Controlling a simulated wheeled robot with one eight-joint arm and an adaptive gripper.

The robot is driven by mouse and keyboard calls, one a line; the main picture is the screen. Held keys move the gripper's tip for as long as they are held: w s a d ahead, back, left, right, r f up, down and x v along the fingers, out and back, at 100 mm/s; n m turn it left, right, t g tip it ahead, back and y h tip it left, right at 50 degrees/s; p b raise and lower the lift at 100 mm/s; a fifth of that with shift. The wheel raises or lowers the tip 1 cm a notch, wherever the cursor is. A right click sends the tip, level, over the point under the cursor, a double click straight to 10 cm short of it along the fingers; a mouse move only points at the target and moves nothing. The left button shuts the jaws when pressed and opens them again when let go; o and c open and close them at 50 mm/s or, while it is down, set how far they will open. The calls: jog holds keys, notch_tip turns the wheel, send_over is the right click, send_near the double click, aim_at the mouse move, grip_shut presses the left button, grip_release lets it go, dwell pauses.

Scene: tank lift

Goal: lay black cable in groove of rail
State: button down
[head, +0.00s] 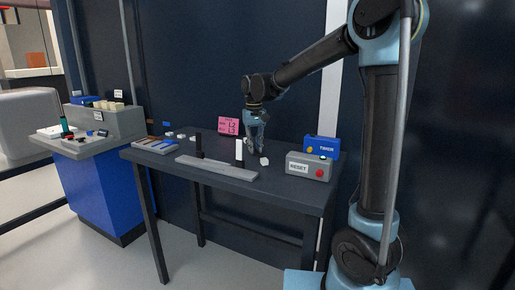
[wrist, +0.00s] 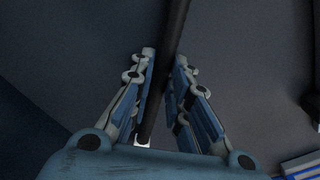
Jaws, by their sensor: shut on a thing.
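The black cable (wrist: 176,30) runs through the wrist view from the top edge down between the fingers of my gripper (wrist: 164,72). My gripper is shut on it, with a finger on each side. In the head view my gripper (head: 254,149) points down over the table, behind the right part of the rail. The cable is too small and dark to make out there. The grey rail (head: 217,168) lies flat along the table's front, with a faint line along its length. The rail does not show clearly in the wrist view.
A black post (head: 198,145) and a white block (head: 239,150) stand by the rail. A white cube (head: 264,161), the RESET box (head: 308,167) and a blue TIMER box (head: 322,147) are at right. A tray (head: 155,146) is at left, a pink sign (head: 228,126) at back.

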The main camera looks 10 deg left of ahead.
jog(key=shift+f, duration=0.2)
jog(key=c, duration=1.5)
grip_release()
jog(key=shift+c, duration=0.2)
